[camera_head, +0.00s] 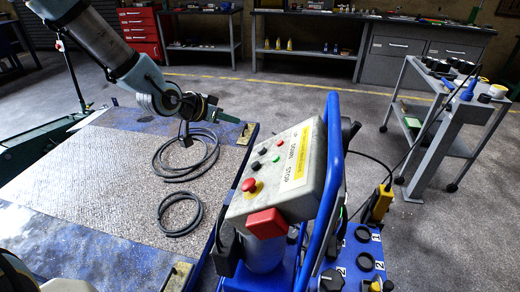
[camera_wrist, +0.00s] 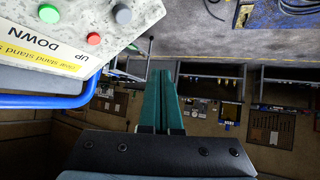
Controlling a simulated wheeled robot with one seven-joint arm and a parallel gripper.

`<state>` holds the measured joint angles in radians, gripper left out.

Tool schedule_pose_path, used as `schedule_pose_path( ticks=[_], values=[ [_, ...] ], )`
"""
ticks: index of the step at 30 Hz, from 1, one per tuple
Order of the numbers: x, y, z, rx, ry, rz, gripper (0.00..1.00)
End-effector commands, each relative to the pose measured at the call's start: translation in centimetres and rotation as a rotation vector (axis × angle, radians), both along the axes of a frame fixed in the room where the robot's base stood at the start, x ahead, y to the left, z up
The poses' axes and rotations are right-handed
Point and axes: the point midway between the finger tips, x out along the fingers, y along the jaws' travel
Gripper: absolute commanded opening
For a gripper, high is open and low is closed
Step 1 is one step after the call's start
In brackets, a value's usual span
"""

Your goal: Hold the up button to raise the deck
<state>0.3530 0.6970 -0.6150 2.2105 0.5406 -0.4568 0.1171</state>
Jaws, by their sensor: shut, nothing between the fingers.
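The grey control box (camera_head: 270,178) stands on a blue frame, with small black, green and red buttons, a large red stop knob (camera_head: 252,187) and a yellow label strip. In the wrist view its panel shows at upper left with a green button (camera_wrist: 48,13), a red button (camera_wrist: 93,38) and a grey button (camera_wrist: 122,14), plus the words UP and DOWN; I cannot tell which button is up. My gripper (camera_head: 234,118) is shut and empty, its green fingers (camera_wrist: 161,76) beside the panel, apart from the buttons. The deck (camera_head: 90,165) has blue edges and a speckled top.
Black cable coils (camera_head: 180,215) lie on the deck. A blue rail (camera_head: 333,150) rises beside the control box. A grey cart (camera_head: 440,130) stands at right, and benches and a red cabinet (camera_head: 135,33) line the back. The floor between is mostly clear.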

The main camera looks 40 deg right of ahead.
Motion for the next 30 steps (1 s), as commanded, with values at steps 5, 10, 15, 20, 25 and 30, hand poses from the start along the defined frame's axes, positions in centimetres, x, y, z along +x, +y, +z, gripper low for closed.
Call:
schedule_pose_path(
  ticks=[5,10,15,20,25,30],
  values=[
    [-0.9,-0.5,-1.9,0.001,0.000,-0.003,0.00],
    [-2.1,-1.3,-3.9,0.001,-0.002,-0.003,0.00],
    [-3.3,-2.1,-5.6,0.001,-0.001,-0.002,0.00],
    [-4.1,-2.6,-6.5,0.000,-0.002,-0.001,0.00],
    [-4.4,-2.8,-6.8,0.001,0.000,0.000,0.00],
    [-4.5,-2.8,-6.8,0.001,0.000,0.001,0.00]
  ],
)
